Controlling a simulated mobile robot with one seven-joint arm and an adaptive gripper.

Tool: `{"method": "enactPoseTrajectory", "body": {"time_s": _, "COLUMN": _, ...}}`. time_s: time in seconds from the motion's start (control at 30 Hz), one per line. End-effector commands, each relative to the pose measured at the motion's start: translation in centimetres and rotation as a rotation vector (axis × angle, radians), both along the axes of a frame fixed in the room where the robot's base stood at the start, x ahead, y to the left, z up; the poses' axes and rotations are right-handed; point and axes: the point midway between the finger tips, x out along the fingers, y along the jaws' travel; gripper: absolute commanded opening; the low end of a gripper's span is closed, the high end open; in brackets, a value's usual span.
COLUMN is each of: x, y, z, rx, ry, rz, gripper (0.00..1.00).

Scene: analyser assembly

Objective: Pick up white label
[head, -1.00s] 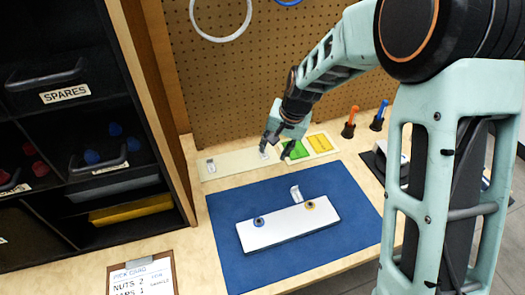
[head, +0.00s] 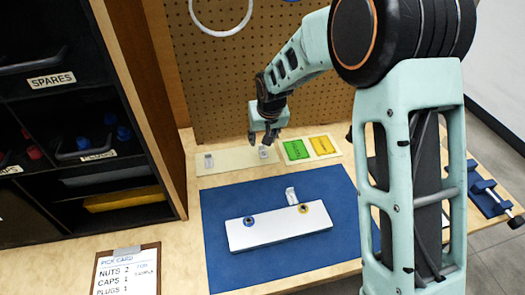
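A pale strip (head: 235,161) lies at the back of the table, with a small whitish piece (head: 208,161) at its left end and another whitish piece (head: 264,152) near its right end. I cannot tell which of these, if either, is the white label. A green label (head: 296,150) and a yellow label (head: 323,145) lie on a pale card just right of the strip. My gripper (head: 264,138) points down above the right whitish piece. Its fingers are apart with nothing visible between them.
A blue mat (head: 222,270) in front holds a white block (head: 275,228) with two round fittings and a small silver piece (head: 291,194). A pegboard (head: 225,90) rises behind. A black shelf unit (head: 80,140) stands left, and a clipboard (head: 127,272) lies front left.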

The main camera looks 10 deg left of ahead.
Motion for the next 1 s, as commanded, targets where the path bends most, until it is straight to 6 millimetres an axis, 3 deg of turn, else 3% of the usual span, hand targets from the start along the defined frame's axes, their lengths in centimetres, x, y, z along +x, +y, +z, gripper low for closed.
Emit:
{"method": "enactPoseTrajectory", "body": {"time_s": 0.5, "x": 2.0, "y": 0.6, "z": -4.9, "rx": -0.001, "ry": 0.001, "rz": 0.001, "gripper": 0.36}}
{"method": "enactPoseTrajectory", "body": {"time_s": 0.77, "x": 2.2, "y": 0.7, "z": -5.2, "rx": 0.001, "ry": -0.002, "rz": 0.0, "gripper": 0.36}}
{"method": "enactPoseTrajectory", "body": {"time_s": 1.0, "x": 2.1, "y": 0.7, "z": -5.2, "rx": 0.0, "ry": -0.001, "rz": 0.0, "gripper": 0.13}}
